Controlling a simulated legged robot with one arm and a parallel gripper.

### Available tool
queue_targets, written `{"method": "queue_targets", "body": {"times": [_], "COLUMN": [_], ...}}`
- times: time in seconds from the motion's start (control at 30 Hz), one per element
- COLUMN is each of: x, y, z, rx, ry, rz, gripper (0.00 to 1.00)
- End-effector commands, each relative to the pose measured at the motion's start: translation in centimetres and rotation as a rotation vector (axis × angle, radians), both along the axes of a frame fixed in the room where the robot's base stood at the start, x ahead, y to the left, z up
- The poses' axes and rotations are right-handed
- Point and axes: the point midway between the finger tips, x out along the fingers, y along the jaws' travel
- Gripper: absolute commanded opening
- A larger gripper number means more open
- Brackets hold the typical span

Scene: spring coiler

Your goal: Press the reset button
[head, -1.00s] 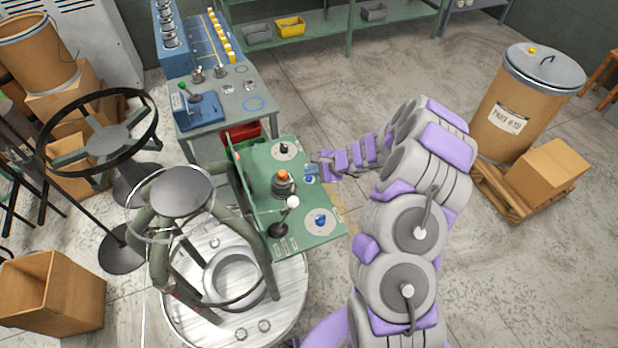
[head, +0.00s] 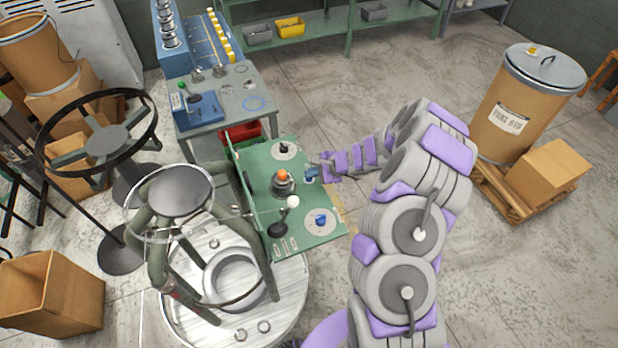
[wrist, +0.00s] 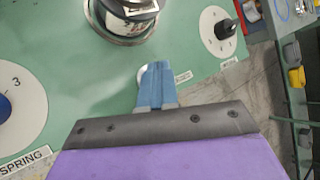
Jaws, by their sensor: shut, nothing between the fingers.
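The green control panel (head: 262,160) stands tilted in the middle of the head view. My gripper (head: 310,172) is at its right edge, with blue fingers together and nothing between them. In the wrist view the closed fingers (wrist: 156,85) cover most of a small round button with a pale rim (wrist: 141,76). A small label (wrist: 183,77) beside it is too small to read. I cannot tell whether the fingertips touch the button or are just above it. The orange-topped mushroom knob (head: 282,182) is left of my gripper; its base also shows in the wrist view (wrist: 125,20).
A black knob on a white dial (head: 284,149), a blue knob on a white dial (head: 320,220) and a white-balled lever (head: 291,203) are on the panel. The round coiler machine (head: 240,290) stands at left front. Floor right of the panel is open.

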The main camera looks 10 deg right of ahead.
Motion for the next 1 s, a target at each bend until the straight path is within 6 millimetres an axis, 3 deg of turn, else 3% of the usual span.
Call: {"method": "queue_targets", "body": {"times": [0.73,1.0], "x": [0.0,0.0], "y": [0.0,0.0], "z": [-0.5,0.7], "rx": [0.000,0.000], "ry": [0.001,0.001], "rz": [0.001,-0.001], "gripper": [0.00,0.00]}}
